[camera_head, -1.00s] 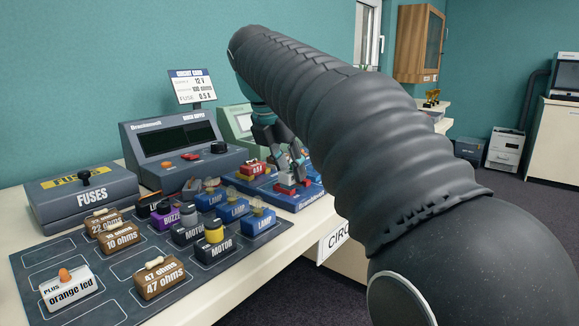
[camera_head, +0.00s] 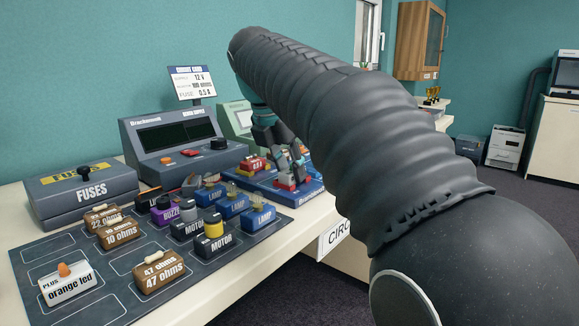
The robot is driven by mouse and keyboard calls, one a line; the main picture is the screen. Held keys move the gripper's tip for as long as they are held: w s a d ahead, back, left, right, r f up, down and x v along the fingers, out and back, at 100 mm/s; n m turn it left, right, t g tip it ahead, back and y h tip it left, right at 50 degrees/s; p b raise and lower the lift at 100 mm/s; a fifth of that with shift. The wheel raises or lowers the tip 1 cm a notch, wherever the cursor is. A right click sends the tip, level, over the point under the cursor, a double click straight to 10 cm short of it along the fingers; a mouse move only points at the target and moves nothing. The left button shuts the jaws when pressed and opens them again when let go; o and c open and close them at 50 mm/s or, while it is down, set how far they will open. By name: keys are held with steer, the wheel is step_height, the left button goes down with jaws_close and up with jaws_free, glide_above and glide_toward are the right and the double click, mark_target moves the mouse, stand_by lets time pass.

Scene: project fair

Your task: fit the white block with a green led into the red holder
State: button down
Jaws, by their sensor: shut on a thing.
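My gripper (camera_head: 286,163) is at the blue circuit board (camera_head: 262,190), in the middle of the view. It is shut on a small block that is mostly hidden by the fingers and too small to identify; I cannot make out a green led. A red holder (camera_head: 286,184) shows on the board just below the fingertips, with some white beside it. I cannot tell whether the held block touches the holder. Another red part (camera_head: 253,164) with a white label sits on the board to the left. My dark arm covers the right of the board.
A dark mat (camera_head: 110,292) at the front left holds several blocks, including a white orange led block (camera_head: 67,283), a 47 ohms block (camera_head: 160,275), motors and blue lamps (camera_head: 258,217). Behind stand the fuse box (camera_head: 85,190) and the power supply (camera_head: 175,140) with a card screen (camera_head: 192,83).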

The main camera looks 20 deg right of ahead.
steer(key=shift+f, duration=0.15)
steer(key=shift+c, duration=1.4)
jaws_free()
steer(key=shift+r+p, duration=0.75)
steer(key=shift+r, duration=3.25)
